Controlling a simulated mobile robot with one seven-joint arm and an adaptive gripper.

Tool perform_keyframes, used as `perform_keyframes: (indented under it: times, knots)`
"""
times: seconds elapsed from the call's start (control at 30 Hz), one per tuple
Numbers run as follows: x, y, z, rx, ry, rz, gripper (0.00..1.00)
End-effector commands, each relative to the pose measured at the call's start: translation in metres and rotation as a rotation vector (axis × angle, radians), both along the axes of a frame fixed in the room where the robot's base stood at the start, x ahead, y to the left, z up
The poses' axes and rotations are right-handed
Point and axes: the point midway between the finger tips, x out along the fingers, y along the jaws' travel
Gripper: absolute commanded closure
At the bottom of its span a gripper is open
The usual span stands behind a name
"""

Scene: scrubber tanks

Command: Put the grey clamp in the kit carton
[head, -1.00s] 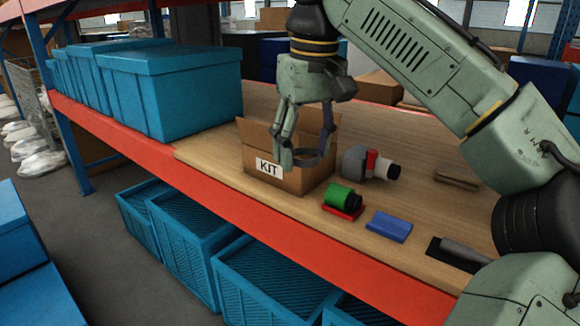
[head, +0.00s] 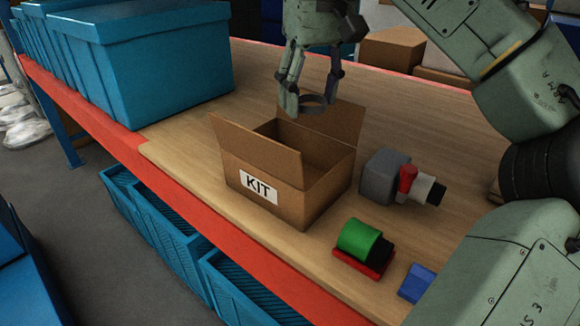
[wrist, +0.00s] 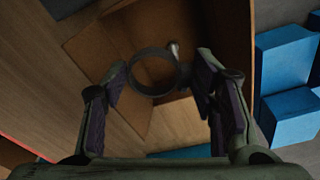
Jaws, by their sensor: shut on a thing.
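The grey clamp (head: 313,109) is a thin dark ring held at the fingertips of my gripper (head: 311,98). In the head view it overlaps the far side of the open kit carton (head: 317,198), near the raised back flap. The carton is brown cardboard with a white KIT label and flaps standing outward. In the wrist view the clamp (wrist: 137,80) shows as a ring between the fingers of my gripper (wrist: 160,68), with the carton's brown panels (wrist: 95,45) behind it. The carton's floor is mostly hidden in the head view.
A grey part with a red band (head: 382,178) stands right of the carton. A green cylinder on a red base (head: 360,238) and a blue block (head: 416,284) lie nearer the front. Large blue bins (head: 150,70) stand at the left. The red shelf edge (head: 185,178) runs along the front.

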Motion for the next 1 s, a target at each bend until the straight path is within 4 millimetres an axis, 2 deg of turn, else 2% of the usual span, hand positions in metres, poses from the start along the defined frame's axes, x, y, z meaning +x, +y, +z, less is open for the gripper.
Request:
perform_keyframes:
  times: [0.03,0.13,0.3,0.47,0.73,1.0]
  knots:
    - [0.000,0.000,-0.025,0.000,0.002,0.000,0.68]
    - [0.000,0.000,-0.043,0.000,0.002,0.000,0.68]
    - [0.000,0.000,-0.065,0.000,0.002,0.000,0.68]
    - [0.000,0.000,-0.077,0.000,0.004,0.001,0.68]
    - [0.000,0.000,-0.122,0.001,0.003,0.001,0.68]
    - [0.000,-0.001,-0.145,-0.001,0.003,-0.002,0.68]
